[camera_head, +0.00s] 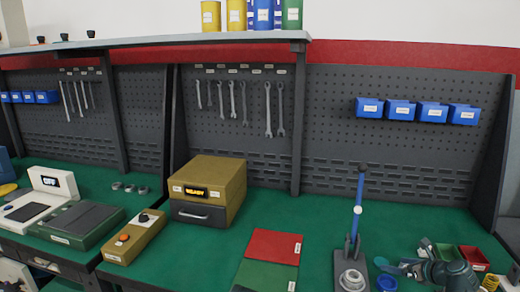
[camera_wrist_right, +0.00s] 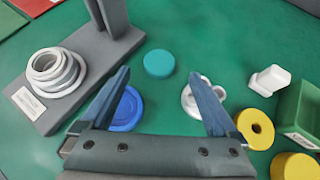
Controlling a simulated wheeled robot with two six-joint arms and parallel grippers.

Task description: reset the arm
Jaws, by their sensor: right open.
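My right gripper (camera_head: 402,267) is at the lower right of the head view, over the green bench and right of the hand press. In the right wrist view the gripper (camera_wrist_right: 160,77) is open, with nothing between its two blue-grey fingers. A teal disc (camera_wrist_right: 159,63) lies on the bench beyond the fingertips. A blue disc (camera_wrist_right: 127,107) is partly hidden by the left finger, and white rings (camera_wrist_right: 190,101) are partly hidden by the right one. My left gripper is not in view.
The press with blue lever (camera_head: 357,212) stands upright; white rings (camera_wrist_right: 55,72) sit on its base. Yellow rings (camera_wrist_right: 255,128) and a green bin (camera_wrist_right: 300,112) are close to the right finger. A yellow box reading READY (camera_head: 208,189) and red mat (camera_head: 273,246) are further left.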

